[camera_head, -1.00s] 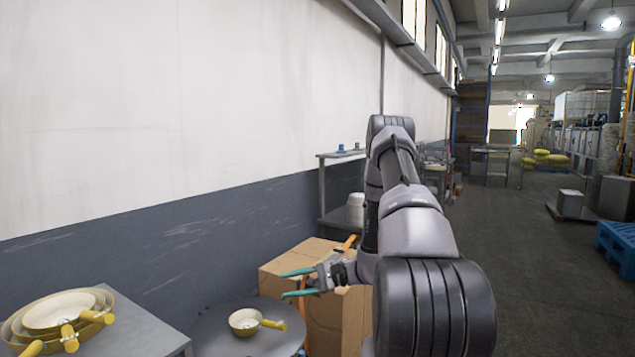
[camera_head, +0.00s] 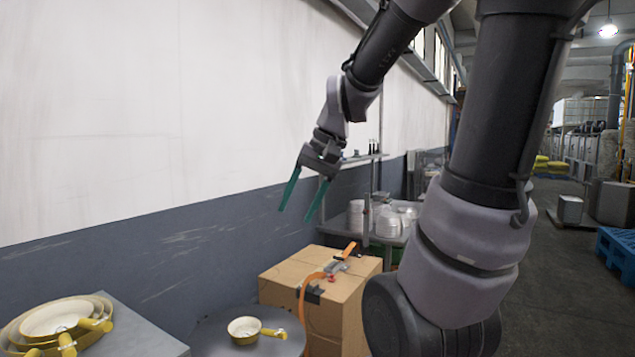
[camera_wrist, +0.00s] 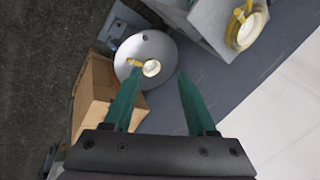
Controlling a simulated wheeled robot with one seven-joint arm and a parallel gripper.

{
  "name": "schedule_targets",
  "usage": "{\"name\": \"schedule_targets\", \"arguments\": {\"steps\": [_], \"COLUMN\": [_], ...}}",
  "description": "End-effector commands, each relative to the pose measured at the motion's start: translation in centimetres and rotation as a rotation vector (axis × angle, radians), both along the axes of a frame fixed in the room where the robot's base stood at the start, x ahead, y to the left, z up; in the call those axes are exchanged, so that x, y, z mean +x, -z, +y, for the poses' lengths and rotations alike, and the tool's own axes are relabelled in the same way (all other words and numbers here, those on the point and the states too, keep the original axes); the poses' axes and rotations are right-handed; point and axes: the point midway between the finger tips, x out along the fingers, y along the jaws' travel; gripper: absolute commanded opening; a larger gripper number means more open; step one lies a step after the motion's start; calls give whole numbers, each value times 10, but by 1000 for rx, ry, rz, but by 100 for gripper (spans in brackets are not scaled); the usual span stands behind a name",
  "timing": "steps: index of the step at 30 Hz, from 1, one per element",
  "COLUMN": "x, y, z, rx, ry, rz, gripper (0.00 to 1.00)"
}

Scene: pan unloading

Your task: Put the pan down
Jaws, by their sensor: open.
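A small pan (camera_head: 243,328) with a cream inside and a yellow handle sits upright on a round grey table (camera_head: 208,340). The pan also shows in the wrist view (camera_wrist: 151,68), between my fingers in the picture but well beyond them. My gripper (camera_head: 298,213) is open and empty, raised high above the round table and the boxes. Its green fingers (camera_wrist: 155,103) point downward. Several larger nested pans (camera_head: 58,320) with yellow handles sit on a grey table at the lower left, partly cut off by the frame edge.
Cardboard boxes (camera_head: 325,270) with an orange strap and a tape tool on top stand right of the round table. A shelf with stacked white dishes (camera_head: 388,222) is behind them. The wall runs along the left.

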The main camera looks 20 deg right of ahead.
Motion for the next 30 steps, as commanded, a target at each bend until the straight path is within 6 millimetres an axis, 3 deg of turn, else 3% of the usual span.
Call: {"name": "schedule_targets", "arguments": {"steps": [3, 10, 30], "x": [-24, -50, -54], "y": [-25, -50, -53], "z": [-5, -15, -17], "rx": [-80, -154, -164], "ry": [11, 40, 46], "rz": [-136, -302, -328], "gripper": [57, 57, 57]}}
